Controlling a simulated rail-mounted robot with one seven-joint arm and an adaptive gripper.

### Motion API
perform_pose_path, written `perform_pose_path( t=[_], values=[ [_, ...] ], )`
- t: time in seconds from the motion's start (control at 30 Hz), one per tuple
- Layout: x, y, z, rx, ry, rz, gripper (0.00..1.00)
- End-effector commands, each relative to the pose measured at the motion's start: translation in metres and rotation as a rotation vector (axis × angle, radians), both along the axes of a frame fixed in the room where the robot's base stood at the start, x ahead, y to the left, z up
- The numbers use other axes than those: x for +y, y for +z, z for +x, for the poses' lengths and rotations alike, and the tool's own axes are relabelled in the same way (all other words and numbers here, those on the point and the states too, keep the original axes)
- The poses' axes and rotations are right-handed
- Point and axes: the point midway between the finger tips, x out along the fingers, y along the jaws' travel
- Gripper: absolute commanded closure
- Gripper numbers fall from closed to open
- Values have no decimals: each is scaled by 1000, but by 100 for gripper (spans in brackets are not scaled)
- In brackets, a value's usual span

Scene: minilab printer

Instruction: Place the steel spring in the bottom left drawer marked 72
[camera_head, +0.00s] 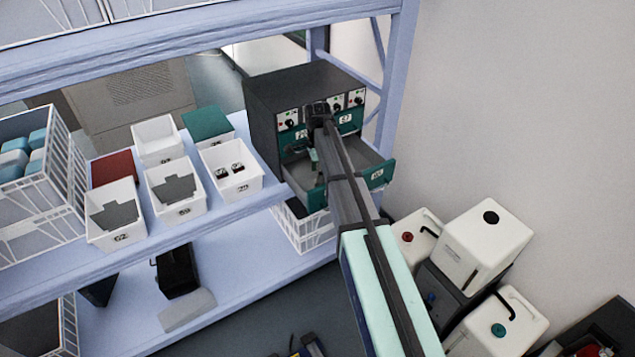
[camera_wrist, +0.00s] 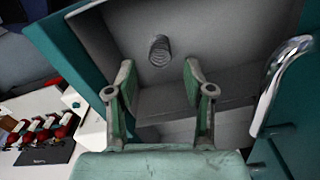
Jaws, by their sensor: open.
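The steel spring (camera_wrist: 159,50) is a small grey coil inside an open grey drawer (camera_wrist: 220,35) in the wrist view. My gripper (camera_wrist: 159,70) is open and empty, its green-padded fingertips on either side just short of the spring, with no visible contact. In the head view, my arm reaches over an open drawer (camera_head: 377,174) low in the dark cabinet (camera_head: 300,88); the arm covers much of the drawer, and the spring is not visible there. The drawer labels are too small or hidden to read surely, so I cannot tell which is marked 72.
A metal handle (camera_wrist: 285,85) stands close at the right in the wrist view. White bins (camera_head: 231,175) sit on the shelf left of the cabinet. A wire basket (camera_head: 300,232) is below. White canisters (camera_head: 485,240) stand at the right.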

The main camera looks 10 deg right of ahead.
Motion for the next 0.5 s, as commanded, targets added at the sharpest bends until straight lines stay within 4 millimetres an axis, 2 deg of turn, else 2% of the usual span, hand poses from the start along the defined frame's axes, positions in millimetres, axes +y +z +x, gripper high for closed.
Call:
perform_pose_path(
  t=[0.3,0.5],
  values=[
    [0,49,1,-1,0,0,48],
    [0,65,0,0,0,0,48]
  ],
)
